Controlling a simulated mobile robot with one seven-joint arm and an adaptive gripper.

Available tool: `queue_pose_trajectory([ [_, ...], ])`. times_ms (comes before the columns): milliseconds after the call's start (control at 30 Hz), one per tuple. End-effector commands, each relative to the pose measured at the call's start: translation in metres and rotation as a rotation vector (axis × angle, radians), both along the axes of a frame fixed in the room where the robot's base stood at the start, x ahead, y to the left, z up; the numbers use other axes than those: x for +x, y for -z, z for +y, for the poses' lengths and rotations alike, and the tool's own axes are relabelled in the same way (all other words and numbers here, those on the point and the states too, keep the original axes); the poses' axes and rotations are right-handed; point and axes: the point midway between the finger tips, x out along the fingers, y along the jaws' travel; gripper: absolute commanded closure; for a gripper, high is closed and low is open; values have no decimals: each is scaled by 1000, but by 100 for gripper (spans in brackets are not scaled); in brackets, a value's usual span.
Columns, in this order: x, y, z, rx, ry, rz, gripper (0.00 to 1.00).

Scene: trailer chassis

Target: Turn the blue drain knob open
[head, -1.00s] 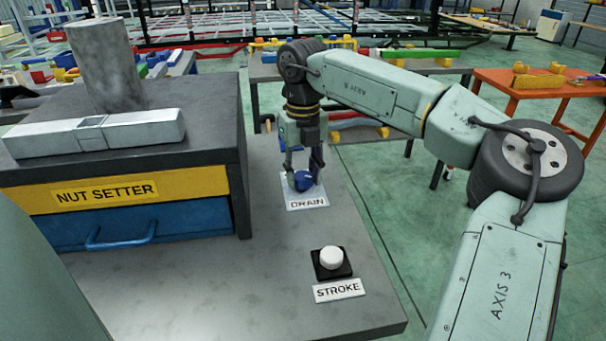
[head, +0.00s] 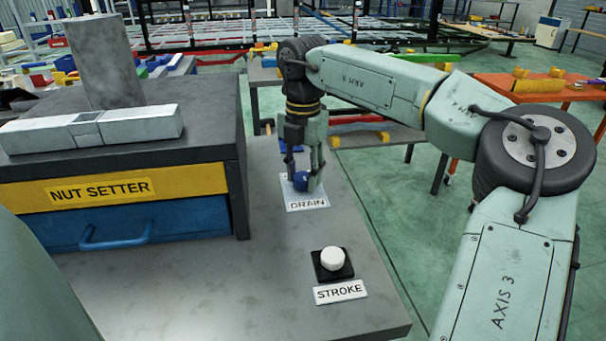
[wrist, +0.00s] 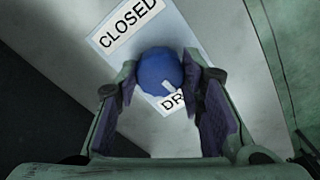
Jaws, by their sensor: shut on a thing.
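The blue drain knob (head: 301,181) stands on a white plate marked DRAIN (head: 307,206) on the grey bench top. My gripper (head: 304,184) points down over it and is shut on the knob, with one finger on each side. In the wrist view the round blue knob (wrist: 159,72) sits between the two dark finger pads. A short white mark on it points toward the lower right, at the partly hidden DRAIN label. A CLOSED label (wrist: 128,27) shows beyond the knob. The hidden rest of the plate cannot be read.
A white STROKE button (head: 332,259) on a black base stands nearer on the bench. The NUT SETTER unit (head: 120,190), with a blue drawer, stands to the left. The bench's right edge lies close beside the knob plate.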

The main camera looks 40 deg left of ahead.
Motion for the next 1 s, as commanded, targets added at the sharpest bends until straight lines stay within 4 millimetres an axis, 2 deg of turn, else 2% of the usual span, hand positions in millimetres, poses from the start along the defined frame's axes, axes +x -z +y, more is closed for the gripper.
queue_pose_trajectory([
  [300,1,0,0,1,118,-3,92],
  [833,1,0,0,0,141,-1,92],
  [867,1,0,0,0,140,-1,63],
  [1000,0,0,0,0,140,-1,54],
])
